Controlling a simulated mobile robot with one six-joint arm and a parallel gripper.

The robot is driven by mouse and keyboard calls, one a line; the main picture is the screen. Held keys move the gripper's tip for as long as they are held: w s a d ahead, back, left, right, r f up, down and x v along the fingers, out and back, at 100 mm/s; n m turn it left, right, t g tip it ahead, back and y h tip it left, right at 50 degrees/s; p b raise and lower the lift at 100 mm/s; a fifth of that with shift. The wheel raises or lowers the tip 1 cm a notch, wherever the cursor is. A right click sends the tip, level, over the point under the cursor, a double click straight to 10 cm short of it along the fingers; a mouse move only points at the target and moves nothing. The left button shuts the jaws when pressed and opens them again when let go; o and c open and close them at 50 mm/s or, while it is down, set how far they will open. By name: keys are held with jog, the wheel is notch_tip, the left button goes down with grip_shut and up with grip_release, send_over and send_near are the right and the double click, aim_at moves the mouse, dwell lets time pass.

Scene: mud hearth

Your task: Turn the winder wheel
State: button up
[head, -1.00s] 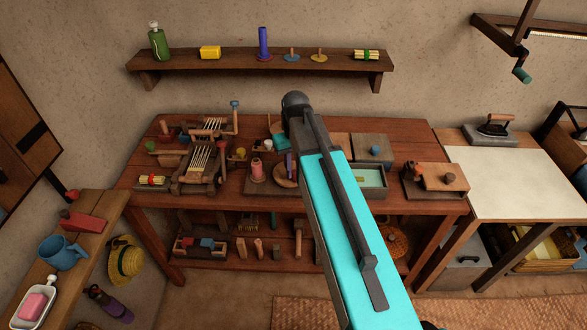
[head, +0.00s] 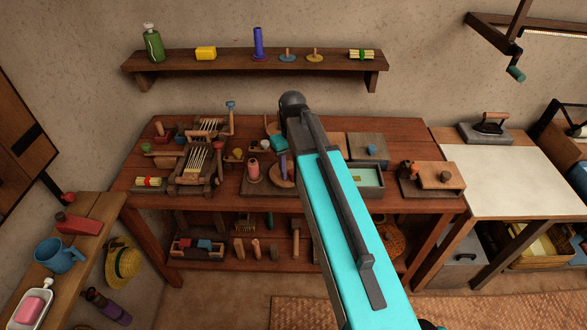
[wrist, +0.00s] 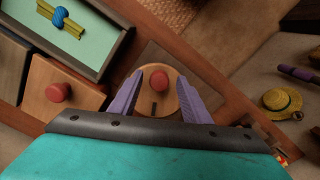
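The winder wheel (head: 278,179) is a round wooden disc on a dark base on the bench, beside a pink spool (head: 253,170). In the wrist view the wheel (wrist: 171,104) has a red knob (wrist: 158,82) and a small dark slot. My gripper (wrist: 166,78) has two purple fingers spread apart, one on each side of the knob, with a gap between them and it. In the head view a purple finger of my gripper (head: 284,163) shows at the wheel, and my arm hides part of the bench to its right. Whether the fingers touch the disc cannot be told.
A tray with a pale green inside (wrist: 96,75) and a wooden block with a red knob (wrist: 47,93) lie close to the gripper. A small loom (head: 195,167) stands left on the bench. A shelf (head: 220,62) hangs above.

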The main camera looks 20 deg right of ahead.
notch_tip(320, 180, up, 14)
jog(key=p, duration=0.9)
dwell(0.3)
jog(key=shift+f, duration=0.2)
dwell(0.8)
